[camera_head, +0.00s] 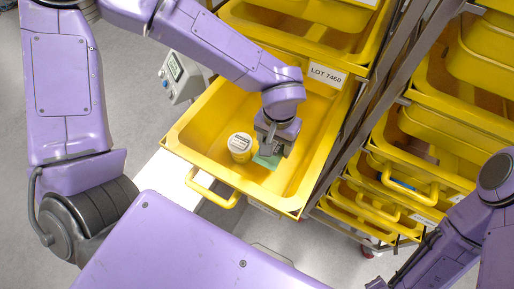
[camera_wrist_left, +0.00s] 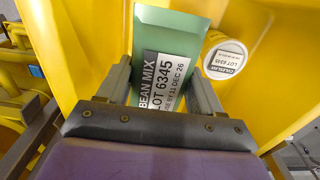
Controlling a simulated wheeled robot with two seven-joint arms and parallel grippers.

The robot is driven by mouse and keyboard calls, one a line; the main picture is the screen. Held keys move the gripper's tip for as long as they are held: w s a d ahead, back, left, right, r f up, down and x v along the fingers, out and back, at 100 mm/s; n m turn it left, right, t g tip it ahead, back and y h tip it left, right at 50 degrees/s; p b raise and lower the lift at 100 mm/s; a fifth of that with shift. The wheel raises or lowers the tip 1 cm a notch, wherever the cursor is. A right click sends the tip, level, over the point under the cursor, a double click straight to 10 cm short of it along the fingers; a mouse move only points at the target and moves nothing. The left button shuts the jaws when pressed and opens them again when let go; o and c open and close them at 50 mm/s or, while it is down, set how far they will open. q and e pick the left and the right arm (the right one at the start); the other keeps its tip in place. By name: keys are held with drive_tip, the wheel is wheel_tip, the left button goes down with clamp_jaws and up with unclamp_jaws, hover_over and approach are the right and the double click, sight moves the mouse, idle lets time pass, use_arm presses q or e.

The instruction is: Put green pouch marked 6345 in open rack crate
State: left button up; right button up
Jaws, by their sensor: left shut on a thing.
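The green pouch (camera_wrist_left: 172,50) carries a white label reading BEAN MIX, LOT 6345, in the left wrist view. My left gripper (camera_head: 270,150) is shut on it, with one finger on each side of the pouch. In the head view the pouch (camera_head: 267,161) shows below the gripper, inside the pulled-out yellow rack crate (camera_head: 190,143). I cannot tell whether the pouch touches the crate floor. My right arm shows at the right edge of the head view, but its gripper fingers are not visible.
Above is a crate labelled LOT 7460 (camera_head: 326,75). More yellow crates (camera_head: 412,180) fill the rack at right.

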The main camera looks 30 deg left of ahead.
sight(275, 149)
use_arm(q)
drive_tip(key=f+b, duration=0.2)
drive_tip(key=f, duration=0.1)
drive_tip(key=shift+w, duration=0.2)
drive_tip(key=shift+w+f, duration=0.15)
drive_tip(key=shift+f, duration=0.15)
wheel_tip(275, 149, down, 10)
drive_tip(key=shift+r+b, duration=0.1)
drive_tip(key=shift+b, duration=0.3)
use_arm(e)
drive_tip(key=f, duration=0.4)
drive_tip(key=shift+w, duration=0.2)
use_arm(q)
drive_tip(key=o, duration=1.5)
wheel_tip(275, 149, up, 12)
drive_tip(key=shift+r+p, duration=0.1)
drive_tip(key=shift+p, duration=0.4)
use_arm(e)
drive_tip(key=shift+r, duration=0.5)
